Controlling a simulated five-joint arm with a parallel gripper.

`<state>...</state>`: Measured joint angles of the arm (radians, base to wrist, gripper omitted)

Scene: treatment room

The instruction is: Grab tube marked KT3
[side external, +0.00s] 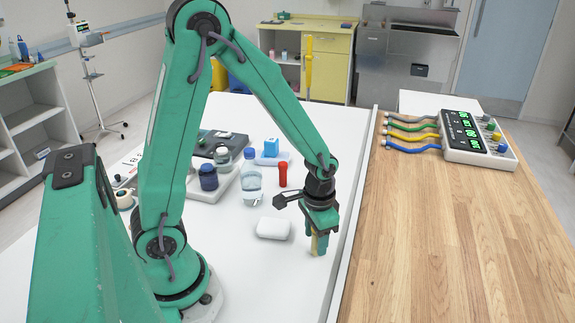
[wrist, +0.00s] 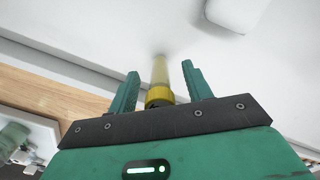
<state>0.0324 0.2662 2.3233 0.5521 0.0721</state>
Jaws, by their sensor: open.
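A yellow-capped tube (wrist: 159,96) with a pale yellowish body stands between the two green fingers of my gripper (wrist: 160,70) in the wrist view. The fingers are apart, with a gap on both sides of the tube. In the side external view my gripper (side external: 318,241) points down at the white table near its right edge, and a yellowish strip of the tube (side external: 314,245) shows between the fingers. The rest of the tube is hidden by the fingers. No KT3 mark can be read on it in either view.
A white rounded block (side external: 273,228) lies just left of my gripper. A clear bottle (side external: 252,185), a red object (side external: 283,175) and a tray with dark-lidded jars (side external: 208,178) stand further back. A wooden table (side external: 450,230) with a cabled device (side external: 462,140) is at right.

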